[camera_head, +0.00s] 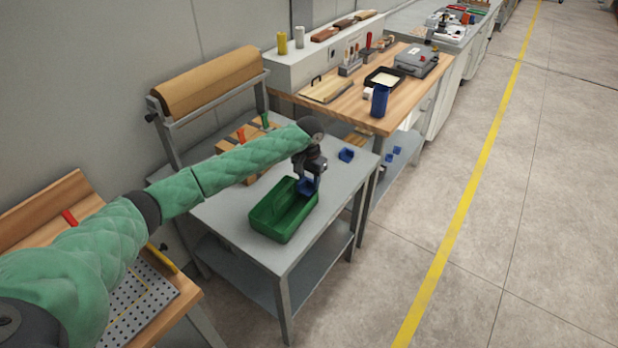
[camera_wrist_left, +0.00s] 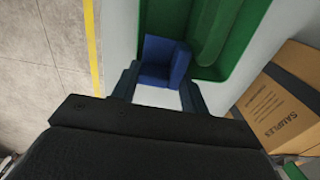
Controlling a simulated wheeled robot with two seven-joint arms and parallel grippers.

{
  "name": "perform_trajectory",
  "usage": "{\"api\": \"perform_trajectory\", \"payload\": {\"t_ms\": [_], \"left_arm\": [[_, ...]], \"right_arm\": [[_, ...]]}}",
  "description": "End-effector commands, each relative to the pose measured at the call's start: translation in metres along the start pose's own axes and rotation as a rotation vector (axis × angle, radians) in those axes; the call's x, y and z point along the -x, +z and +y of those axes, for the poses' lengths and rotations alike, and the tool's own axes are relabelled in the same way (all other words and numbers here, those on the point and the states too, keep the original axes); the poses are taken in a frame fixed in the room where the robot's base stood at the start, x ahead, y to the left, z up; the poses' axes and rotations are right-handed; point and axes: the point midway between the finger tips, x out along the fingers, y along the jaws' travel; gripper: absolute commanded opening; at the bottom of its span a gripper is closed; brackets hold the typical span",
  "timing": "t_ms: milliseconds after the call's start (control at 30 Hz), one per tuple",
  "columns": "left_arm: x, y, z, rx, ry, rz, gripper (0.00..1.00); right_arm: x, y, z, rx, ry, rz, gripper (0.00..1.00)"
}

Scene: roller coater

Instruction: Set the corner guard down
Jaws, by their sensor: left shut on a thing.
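A blue corner guard (camera_head: 306,188) is held in my left gripper (camera_head: 309,178), which is shut on it. The guard also shows between the two fingers in the left wrist view (camera_wrist_left: 164,62). It is at the far right end of the green tote (camera_head: 268,222), at its rim. I cannot tell whether it touches the tote. The tote, with a raised divider, stands on the grey table (camera_head: 231,229) and shows behind the guard in the left wrist view (camera_wrist_left: 229,35). Another blue corner guard (camera_head: 346,155) lies on the table beyond the gripper. My right gripper is not in view.
A brown paper roll (camera_head: 210,82) on a stand is behind the table. A cardboard box (camera_wrist_left: 284,100) shows beside the tote. A wooden bench (camera_head: 352,110) with a blue container (camera_head: 380,101) stands beyond. Small blue pieces (camera_head: 391,155) lie below it. The grey table's front left is clear.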

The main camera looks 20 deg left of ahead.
Motion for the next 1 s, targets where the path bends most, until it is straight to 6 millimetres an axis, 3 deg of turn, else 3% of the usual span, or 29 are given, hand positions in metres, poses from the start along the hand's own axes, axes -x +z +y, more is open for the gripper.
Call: {"api": "perform_trajectory", "payload": {"t_ms": [333, 367, 467, 867, 1000], "left_arm": [[-0.006, 0.000, 0.000, 0.000, 0.001, 0.001, 0.23], [-0.006, 0.000, 0.000, 0.000, 0.000, 0.000, 0.46], [-0.006, 0.000, 0.000, 0.000, 0.000, 0.000, 0.66], [-0.002, 0.000, 0.000, 0.000, -0.001, 0.001, 0.66], [0.013, -0.001, 0.000, 0.000, 0.000, 0.003, 0.66]], "right_arm": [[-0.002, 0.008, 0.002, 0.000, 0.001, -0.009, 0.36], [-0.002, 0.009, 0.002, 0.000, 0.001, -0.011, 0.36], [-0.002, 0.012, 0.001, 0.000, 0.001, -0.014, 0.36], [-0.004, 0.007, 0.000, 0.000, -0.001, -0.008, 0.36], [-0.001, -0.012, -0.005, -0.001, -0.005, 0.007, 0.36]]}}
